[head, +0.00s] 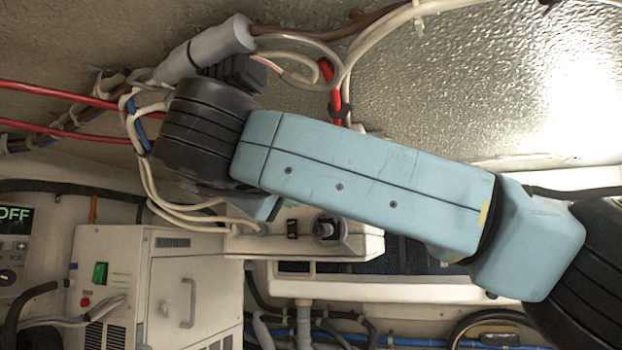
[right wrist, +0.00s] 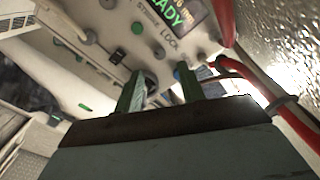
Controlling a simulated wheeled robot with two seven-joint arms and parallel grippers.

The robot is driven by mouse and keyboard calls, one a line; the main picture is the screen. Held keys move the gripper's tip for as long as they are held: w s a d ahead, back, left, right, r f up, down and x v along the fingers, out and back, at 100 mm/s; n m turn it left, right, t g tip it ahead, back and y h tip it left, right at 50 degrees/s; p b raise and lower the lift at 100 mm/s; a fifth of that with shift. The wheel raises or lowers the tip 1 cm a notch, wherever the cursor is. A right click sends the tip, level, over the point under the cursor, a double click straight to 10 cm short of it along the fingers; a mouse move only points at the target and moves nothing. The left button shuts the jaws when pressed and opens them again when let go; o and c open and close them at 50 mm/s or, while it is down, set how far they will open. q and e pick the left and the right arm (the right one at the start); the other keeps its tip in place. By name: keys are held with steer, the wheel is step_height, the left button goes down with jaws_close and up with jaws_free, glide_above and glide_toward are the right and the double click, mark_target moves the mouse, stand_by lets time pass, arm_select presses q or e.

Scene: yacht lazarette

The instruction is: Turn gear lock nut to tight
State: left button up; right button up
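A dark grey knob-like fitting (head: 325,228), which looks like the gear lock nut, stands on a cream control box (head: 360,242) below my arm in the head view. In the right wrist view, my right gripper (right wrist: 161,76) points its two green fingers at a cream panel (right wrist: 115,18) with a "LOCK" label and a lit "READY" display (right wrist: 188,10). The fingers stand apart. A dark part shows beside the left finger; I cannot tell whether it is the nut. My arm hides much of the box in the head view. My left gripper is not in view.
Red cables (head: 70,95) and a grey connector (head: 205,50) with looped wires lie close to my arm. A cream cabinet (head: 150,285) stands at lower left. In the wrist view, a red hose (right wrist: 265,92) runs close to the right finger.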

steer(key=p+x, duration=0.1)
steer(key=x, duration=0.5)
steer(key=shift+p, duration=0.4)
steer(key=shift+c, duration=0.3)
jaws_close()
